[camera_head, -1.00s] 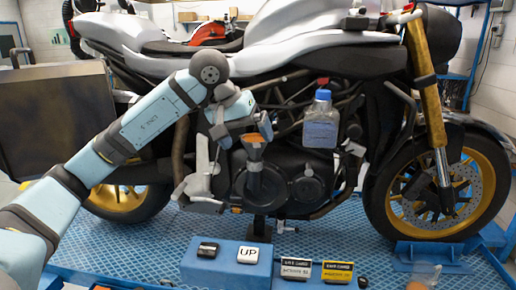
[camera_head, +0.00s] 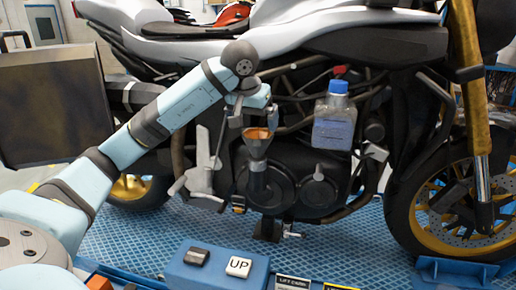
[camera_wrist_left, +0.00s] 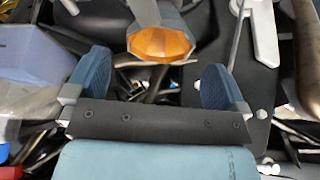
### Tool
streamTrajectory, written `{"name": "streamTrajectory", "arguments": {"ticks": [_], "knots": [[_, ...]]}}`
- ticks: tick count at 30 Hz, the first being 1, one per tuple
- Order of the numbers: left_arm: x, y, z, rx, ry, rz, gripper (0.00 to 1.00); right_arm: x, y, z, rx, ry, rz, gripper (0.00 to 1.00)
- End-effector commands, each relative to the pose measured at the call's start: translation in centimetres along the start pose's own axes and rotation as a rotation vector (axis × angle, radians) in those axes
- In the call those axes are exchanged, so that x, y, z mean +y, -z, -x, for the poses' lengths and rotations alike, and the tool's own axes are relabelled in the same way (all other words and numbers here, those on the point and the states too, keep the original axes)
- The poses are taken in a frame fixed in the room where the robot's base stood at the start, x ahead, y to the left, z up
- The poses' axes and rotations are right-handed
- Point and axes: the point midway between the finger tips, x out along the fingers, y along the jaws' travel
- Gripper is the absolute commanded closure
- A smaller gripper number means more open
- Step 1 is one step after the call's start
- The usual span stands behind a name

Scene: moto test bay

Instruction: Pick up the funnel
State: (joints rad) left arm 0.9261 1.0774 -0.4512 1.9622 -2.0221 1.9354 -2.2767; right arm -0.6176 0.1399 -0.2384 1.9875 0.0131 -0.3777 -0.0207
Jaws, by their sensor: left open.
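The funnel (camera_head: 257,147) stands upright in front of the engine, with a grey outside and an orange inside. Its spout end meets a dark part below; I cannot tell exactly how it is seated. My left gripper (camera_head: 252,108) is open and empty, close above the funnel's mouth. In the left wrist view, the funnel (camera_wrist_left: 162,44) shows its orange mouth beyond the gap between the blue finger pads of the left gripper (camera_wrist_left: 154,84). The pads do not appear to touch it. My right gripper is not in view.
A bottle with a blue cap (camera_head: 335,118) is right of the funnel, and it also shows at the left of the wrist view (camera_wrist_left: 32,70). The motorcycle's silver bodywork (camera_head: 330,24) is above. A blue block (camera_head: 215,270) carries an "UP" button in front.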

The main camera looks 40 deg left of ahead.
Motion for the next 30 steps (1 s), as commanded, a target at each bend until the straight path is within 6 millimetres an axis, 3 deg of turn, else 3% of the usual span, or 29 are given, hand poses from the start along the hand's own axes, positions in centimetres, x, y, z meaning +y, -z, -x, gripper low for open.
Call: {"name": "streamTrajectory", "arguments": {"ticks": [8, 18, 26, 30], "knots": [[0.0, 0.1, -1.9, -0.002, -0.001, 0.0, 0.0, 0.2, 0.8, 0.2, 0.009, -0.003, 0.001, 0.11], [-0.2, 0.3, -6.0, -0.001, -0.002, 0.001, 0.0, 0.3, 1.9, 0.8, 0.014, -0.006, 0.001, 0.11], [-0.2, 0.3, -6.4, 0.002, -0.001, 0.0, 0.0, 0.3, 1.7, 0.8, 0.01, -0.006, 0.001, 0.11], [-0.2, 0.3, -6.3, 0.002, -0.001, 0.0, 0.28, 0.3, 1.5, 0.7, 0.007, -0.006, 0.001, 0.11]]}}
